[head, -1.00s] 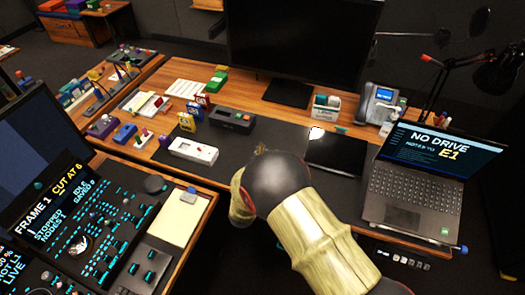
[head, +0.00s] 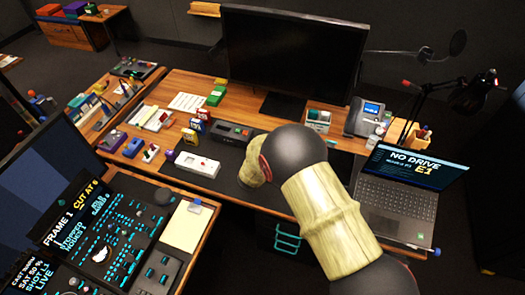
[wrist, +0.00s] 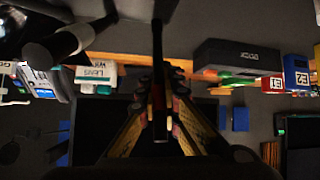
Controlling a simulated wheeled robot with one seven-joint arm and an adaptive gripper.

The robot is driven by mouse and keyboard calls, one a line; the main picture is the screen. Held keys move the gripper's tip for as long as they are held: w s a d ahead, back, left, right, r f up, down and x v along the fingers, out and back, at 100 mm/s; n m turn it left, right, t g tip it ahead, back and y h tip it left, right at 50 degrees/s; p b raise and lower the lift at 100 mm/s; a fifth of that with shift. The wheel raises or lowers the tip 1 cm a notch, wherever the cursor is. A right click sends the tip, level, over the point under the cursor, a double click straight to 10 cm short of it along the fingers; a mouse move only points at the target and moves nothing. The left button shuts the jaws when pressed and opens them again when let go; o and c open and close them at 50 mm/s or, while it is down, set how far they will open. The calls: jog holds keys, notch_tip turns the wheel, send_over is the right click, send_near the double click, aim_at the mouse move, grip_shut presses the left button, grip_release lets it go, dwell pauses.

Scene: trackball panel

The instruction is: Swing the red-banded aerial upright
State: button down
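In the wrist view a thin dark upright bar (wrist: 158,62) with a dull reddish stretch runs between the fingers. It may be the red-banded aerial, but the dim view leaves this unsure. My gripper (wrist: 161,92) shows there as two yellowish fingers with pinkish pads, one on each side of the bar and close to it. I cannot tell whether they touch it. In the head view my own arm hides the fingers, over the dark desk mat (head: 228,178). I cannot make out the aerial in the head view.
A white box (head: 197,165) lies left of my arm, with a dark box (head: 232,132) behind it. A large monitor (head: 285,50) stands at the back. A phone (head: 366,116) and a laptop (head: 405,190) are on the right. A control panel (head: 115,230) fills the left front.

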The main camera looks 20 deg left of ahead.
jog(key=w+g+p, duration=0.2)
jog(key=g+p, duration=0.1)
jog(key=p, duration=0.6)
jog(key=shift+w+d+r, duration=0.1)
jog(key=shift+w+r, duration=0.05)
jog(key=shift+w, duration=0.05)
jog(key=shift+p, duration=0.45)
jog(key=c, duration=2)
grip_release()
jog(key=shift+o, duration=0.2)
jog(key=v, duration=1.1)
jog(key=shift+s+r, duration=0.15)
jog(key=shift+r, duration=0.15)
